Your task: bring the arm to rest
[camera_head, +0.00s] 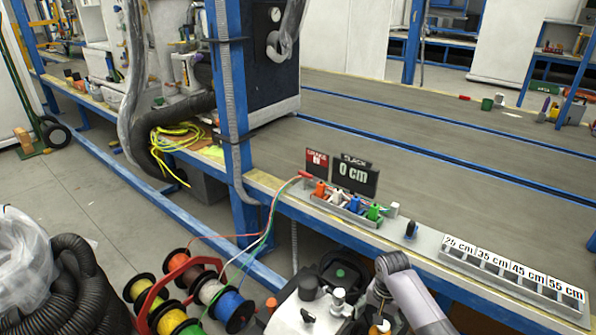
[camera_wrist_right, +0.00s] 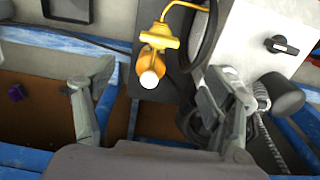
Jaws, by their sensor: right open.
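In the head view my right arm (camera_head: 405,288), pale grey, bends at the bottom just right of centre, close to the front of the bench. Its gripper cannot be made out clearly there. In the right wrist view my right gripper (camera_wrist_right: 155,112) is open, with its two grey fingers wide apart. A yellow-orange fitting (camera_wrist_right: 157,42) with a white round end shows beyond the gap between the fingers. I see nothing held between them. My left gripper is in neither view.
A white box (camera_wrist_right: 255,35) with a black knob stands beyond the right finger. The bench edge carries a connector holder (camera_head: 345,212), a "0 cm" display (camera_head: 356,177) and a length-marked tray (camera_head: 512,277). Wire spools (camera_head: 210,290) stand at lower left.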

